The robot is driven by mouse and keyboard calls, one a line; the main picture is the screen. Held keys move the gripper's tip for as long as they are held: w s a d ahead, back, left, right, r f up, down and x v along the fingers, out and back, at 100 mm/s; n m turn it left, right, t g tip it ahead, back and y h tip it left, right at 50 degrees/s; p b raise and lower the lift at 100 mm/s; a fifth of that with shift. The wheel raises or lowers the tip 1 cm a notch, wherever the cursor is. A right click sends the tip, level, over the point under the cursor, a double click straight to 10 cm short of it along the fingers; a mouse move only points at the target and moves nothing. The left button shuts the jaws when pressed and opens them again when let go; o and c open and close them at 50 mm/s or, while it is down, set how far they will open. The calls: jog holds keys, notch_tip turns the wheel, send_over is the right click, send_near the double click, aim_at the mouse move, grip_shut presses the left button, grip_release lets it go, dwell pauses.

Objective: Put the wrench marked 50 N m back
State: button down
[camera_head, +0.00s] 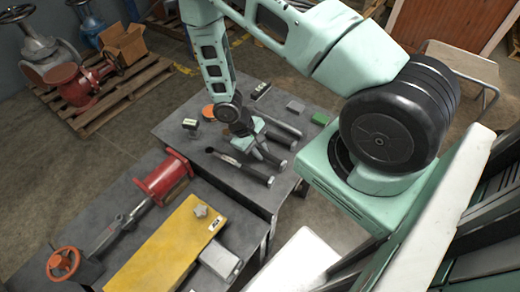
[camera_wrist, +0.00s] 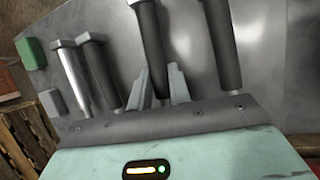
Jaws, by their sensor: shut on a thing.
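Several dark-handled wrenches lie side by side on the grey far table. My gripper (camera_head: 256,150) is low over them, fingers pointing down. In the wrist view its two fingers (camera_wrist: 158,84) stand on either side of one dark wrench handle (camera_wrist: 153,45) and are shut on it. The same handle shows in the head view (camera_head: 273,158). Another wrench (camera_head: 246,168) lies on the near side; its handle also shows in the wrist view (camera_wrist: 222,42). Two more handles (camera_wrist: 72,75) (camera_wrist: 98,72) lie on the other side. No torque marking is readable, and the held wrench's head is hidden.
A green block (camera_head: 320,118), a grey block (camera_head: 295,106), an orange disc (camera_head: 208,110) and a small display device (camera_head: 190,124) are on the same table. The nearer table carries a red cylinder (camera_head: 163,176), a yellow plate (camera_head: 165,248) and a red handwheel (camera_head: 63,263).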

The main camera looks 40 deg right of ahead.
jog(key=shift+f+b, duration=0.3)
jog(key=shift+f, duration=0.15)
jog(key=c, duration=1.2)
grip_release()
jog(key=b+v, duration=0.1)
jog(key=v, duration=1.6)
jog(key=shift+r+b, duration=0.25)
jog(key=shift+b, duration=0.1)
jog(key=shift+w+a, duration=0.1)
jog(key=s+a+r+n+t+y, duration=0.25)
jog(key=s+a+r, duration=0.45)
jog(key=a+r, duration=0.5)
jog(key=s+a+r+n+t+y, duration=0.1)
jog(key=s+a+r+n, duration=0.2)
jog(key=s, duration=0.8)
notch_tip(320, 180, up, 3)
jog(key=a, duration=0.2)
jog(key=shift+s+a+r, duration=0.2)
jog(key=shift+s+a, duration=0.05)
jog(key=shift+a, duration=0.05)
